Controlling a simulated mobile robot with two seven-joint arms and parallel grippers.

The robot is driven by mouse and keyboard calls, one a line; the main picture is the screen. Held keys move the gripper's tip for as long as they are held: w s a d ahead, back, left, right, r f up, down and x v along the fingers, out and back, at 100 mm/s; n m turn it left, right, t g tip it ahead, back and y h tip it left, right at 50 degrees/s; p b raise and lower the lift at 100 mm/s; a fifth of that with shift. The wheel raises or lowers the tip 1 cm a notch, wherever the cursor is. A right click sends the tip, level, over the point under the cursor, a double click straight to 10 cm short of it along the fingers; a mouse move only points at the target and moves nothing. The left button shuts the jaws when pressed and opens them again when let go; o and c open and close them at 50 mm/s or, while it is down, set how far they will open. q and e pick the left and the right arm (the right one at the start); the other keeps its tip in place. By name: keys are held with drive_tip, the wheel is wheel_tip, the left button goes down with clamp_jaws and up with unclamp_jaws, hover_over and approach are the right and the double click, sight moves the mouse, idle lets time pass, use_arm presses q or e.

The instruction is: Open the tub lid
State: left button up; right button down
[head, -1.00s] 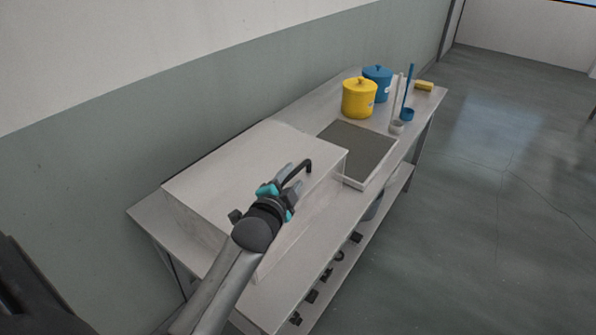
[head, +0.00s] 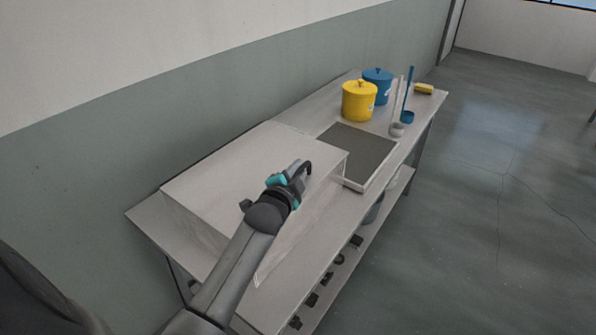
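The tub is a pale box with a flat closed lid (head: 235,165) on the left half of the bench. A dark curved handle (head: 308,165) shows at the lid's front edge. My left gripper (head: 300,176) is at the handle, with its fingers beside or around it. The fingers are partly hidden by the wrist, so I cannot tell whether they grip it. My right gripper is not in view.
A yellow pot (head: 359,101), a blue pot (head: 378,84), ladles (head: 407,116) and a yellow block (head: 424,88) stand at the far end. The bench (head: 275,298) has a lower shelf with small dark items.

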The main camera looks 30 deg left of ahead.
use_arm(q)
clamp_jaws()
idle(1.0)
